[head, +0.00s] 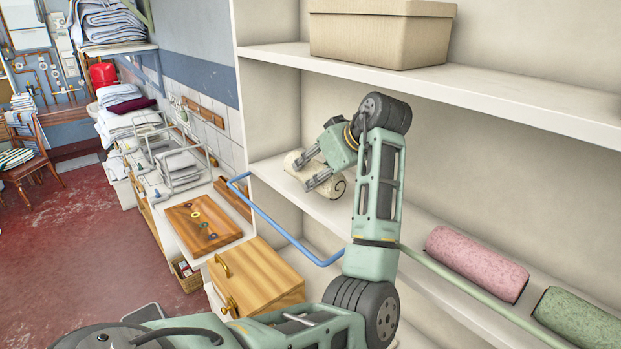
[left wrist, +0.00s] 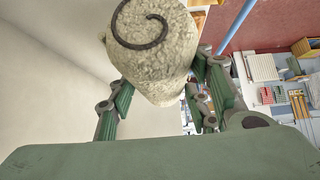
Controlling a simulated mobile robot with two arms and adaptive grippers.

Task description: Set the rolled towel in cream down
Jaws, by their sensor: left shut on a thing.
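The cream rolled towel (head: 330,187) is at the left end of the middle shelf (head: 297,192) in the head view, partly hidden by my gripper. In the left wrist view the towel (left wrist: 150,52) shows its end with a dark spiral between the fingers. My left gripper (head: 305,174) is shut on the towel. Whether the towel touches the shelf cannot be told. My right gripper is not in view.
A pink rolled towel (head: 476,262) and a green rolled towel (head: 580,318) lie further right on the same shelf. A beige box (head: 380,35) stands on the shelf above. A blue bar (head: 285,232) runs in front at the left. A wooden cabinet (head: 258,276) stands below.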

